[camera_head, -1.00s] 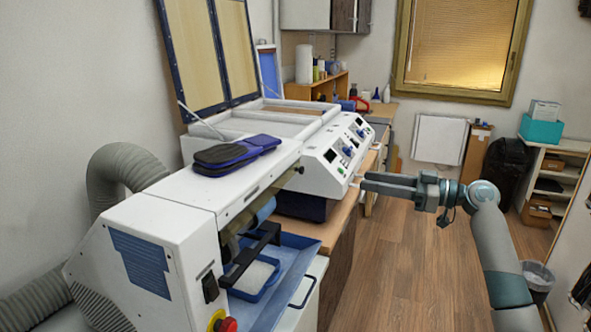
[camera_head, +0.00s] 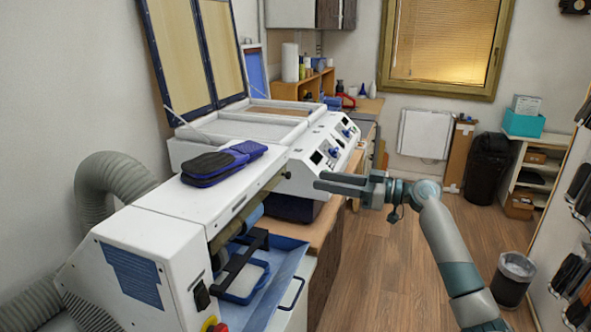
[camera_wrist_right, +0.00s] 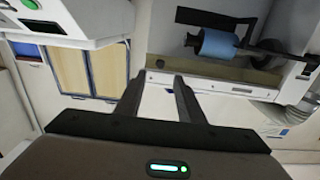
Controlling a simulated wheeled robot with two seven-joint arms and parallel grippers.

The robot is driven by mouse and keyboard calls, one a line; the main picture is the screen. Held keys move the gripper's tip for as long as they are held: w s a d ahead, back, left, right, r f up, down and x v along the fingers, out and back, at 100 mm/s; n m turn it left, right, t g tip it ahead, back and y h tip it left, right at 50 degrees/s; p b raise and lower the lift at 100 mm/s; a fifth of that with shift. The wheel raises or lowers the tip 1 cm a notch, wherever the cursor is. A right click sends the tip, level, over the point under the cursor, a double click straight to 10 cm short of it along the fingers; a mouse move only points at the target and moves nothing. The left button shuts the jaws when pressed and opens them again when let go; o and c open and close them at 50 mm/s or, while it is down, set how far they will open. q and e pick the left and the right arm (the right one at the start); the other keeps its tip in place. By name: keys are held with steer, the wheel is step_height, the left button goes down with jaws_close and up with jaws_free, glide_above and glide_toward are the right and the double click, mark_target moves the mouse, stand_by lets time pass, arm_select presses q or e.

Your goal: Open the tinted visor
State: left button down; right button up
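The tinted visor (camera_head: 243,214) is a narrow brownish strip along the right-hand edge of the white grinding machine, above the blue roller (camera_head: 253,218). In the right wrist view the visor (camera_wrist_right: 222,72) is an olive-brown band below the roller (camera_wrist_right: 216,46), beyond the fingertips and to the right. My right gripper (camera_head: 318,181) is in the air to the right of the visor, apart from it. In the right wrist view its two fingers (camera_wrist_right: 156,82) are spread with nothing between them. My left gripper is in neither current view.
Blue and black insoles (camera_head: 222,163) lie on the white machine top. A forming press with a control panel (camera_head: 325,150) stands behind, its lid raised. A blue tray (camera_head: 290,262) sits below the roller.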

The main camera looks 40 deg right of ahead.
mark_target(290, 175)
steer(key=p+x, duration=0.3)
steer(key=x, duration=0.5)
steer(key=shift+r+p, duration=0.15)
steer(key=shift+p, duration=0.25)
steer(key=shift+w+a, duration=0.3)
steer(key=shift+w, duration=0.2)
steer(key=shift+c, duration=0.3)
jaws_close()
